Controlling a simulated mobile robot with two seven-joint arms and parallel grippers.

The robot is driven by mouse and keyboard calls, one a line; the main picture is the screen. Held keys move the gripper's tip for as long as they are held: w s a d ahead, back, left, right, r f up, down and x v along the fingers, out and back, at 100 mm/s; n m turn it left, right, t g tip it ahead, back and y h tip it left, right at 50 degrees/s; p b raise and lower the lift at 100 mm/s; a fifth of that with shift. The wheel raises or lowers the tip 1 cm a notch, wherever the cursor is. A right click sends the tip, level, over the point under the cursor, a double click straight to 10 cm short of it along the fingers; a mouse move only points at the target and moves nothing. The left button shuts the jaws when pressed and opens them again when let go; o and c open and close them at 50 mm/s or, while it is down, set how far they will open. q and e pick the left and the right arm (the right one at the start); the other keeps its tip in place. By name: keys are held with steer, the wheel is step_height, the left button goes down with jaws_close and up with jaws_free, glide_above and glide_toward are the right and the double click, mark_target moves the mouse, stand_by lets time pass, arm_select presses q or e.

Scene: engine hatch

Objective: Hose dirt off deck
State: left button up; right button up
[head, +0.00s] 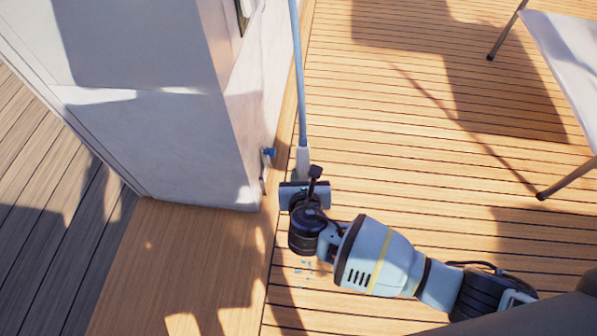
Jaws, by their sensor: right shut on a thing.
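My right gripper (304,182) is low over the wooden deck (420,130), beside the white cabinet's corner. It is shut at the white lower end (303,160) of a long, thin grey-blue pole or hose (299,75), which runs up out of the top of the view. The gripper's dark body hides how the jaws sit on it. Small bluish specks (304,268), perhaps dirt, lie on the deck just below the gripper. No other dirt is clear. My left gripper is out of view.
A white cabinet or wall (150,130) stands at left, with a small blue tap-like fitting (268,152) on its side near the gripper. A white table or chair (568,50) with thin metal legs is at upper right. The deck between is clear, with shadows.

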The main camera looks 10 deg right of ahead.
steer(key=shift+s+d, duration=0.6)
steer(key=shift+d, duration=1.6)
steer(key=shift+w+d+b, duration=1.8)
steer(key=shift+w+d, duration=0.3)
steer(key=shift+w, duration=5.3)
steer(key=shift+s+d+p, duration=0.9)
steer(key=shift+d+p, duration=1.15)
steer(key=shift+d, duration=0.85)
arm_select(q)
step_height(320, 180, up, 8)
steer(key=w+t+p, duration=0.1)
steer(key=p, duration=0.6)
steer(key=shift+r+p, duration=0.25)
steer(key=shift+p, duration=0.1)
arm_select(e)
steer(key=s+a, duration=0.4)
steer(key=s, duration=1)
steer(key=shift+s, duration=0.25)
steer(key=shift+a+r, duration=0.1)
